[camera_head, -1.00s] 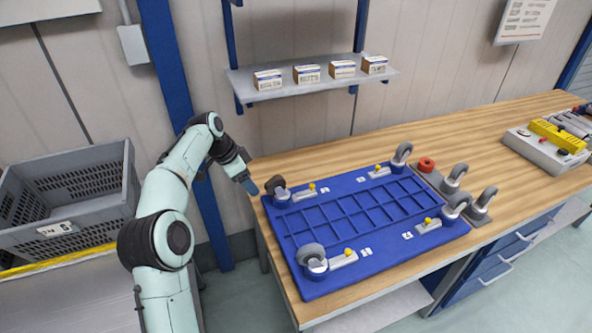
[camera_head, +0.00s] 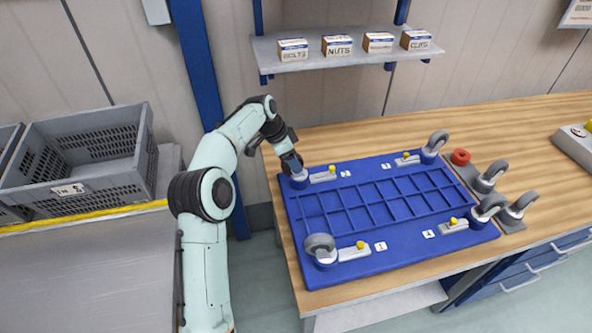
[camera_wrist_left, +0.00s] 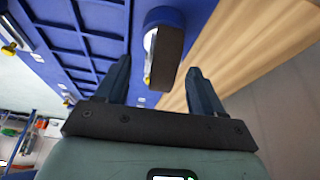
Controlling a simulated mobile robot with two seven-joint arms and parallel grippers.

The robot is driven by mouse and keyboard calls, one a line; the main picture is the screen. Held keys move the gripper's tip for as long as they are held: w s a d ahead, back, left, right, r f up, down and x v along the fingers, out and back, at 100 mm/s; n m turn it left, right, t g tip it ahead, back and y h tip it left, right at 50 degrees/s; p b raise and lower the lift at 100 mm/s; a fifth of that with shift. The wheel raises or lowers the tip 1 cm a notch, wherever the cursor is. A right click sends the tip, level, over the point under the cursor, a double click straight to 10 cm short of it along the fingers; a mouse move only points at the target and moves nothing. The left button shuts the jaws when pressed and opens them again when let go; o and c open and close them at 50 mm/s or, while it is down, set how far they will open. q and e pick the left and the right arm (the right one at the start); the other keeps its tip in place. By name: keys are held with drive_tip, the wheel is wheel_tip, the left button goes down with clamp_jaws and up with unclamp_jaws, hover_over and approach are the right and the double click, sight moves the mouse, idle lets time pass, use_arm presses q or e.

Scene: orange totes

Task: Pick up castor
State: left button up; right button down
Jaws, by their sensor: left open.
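My left gripper (camera_head: 291,160) is over the back-left corner of the blue board (camera_head: 345,212) in the head view. It largely hides the castor there, whose round base (camera_head: 299,180) shows below it. In the left wrist view that castor's dark wheel (camera_wrist_left: 167,58) stands between the open fingers of my gripper (camera_wrist_left: 160,85), with a gap on each side. Other grey-wheeled castors stand at the board's front left (camera_head: 320,246), back right (camera_head: 436,143) and front right (camera_head: 487,206). My right gripper is not in view.
Yellow-knobbed clamps (camera_head: 352,251) lie beside the board castors. A shelf (camera_head: 345,60) with small boxes hangs behind. A grey crate (camera_head: 85,160) stands left.

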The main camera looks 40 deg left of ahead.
use_arm(q)
drive_tip(key=x, duration=0.5)
drive_tip(key=shift+w+a, duration=0.1)
drive_tip(key=shift+w, duration=0.15)
drive_tip(key=shift+s+r, duration=0.1)
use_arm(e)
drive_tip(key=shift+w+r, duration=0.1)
use_arm(q)
clamp_jaws()
drive_tip(key=shift+r, duration=0.1)
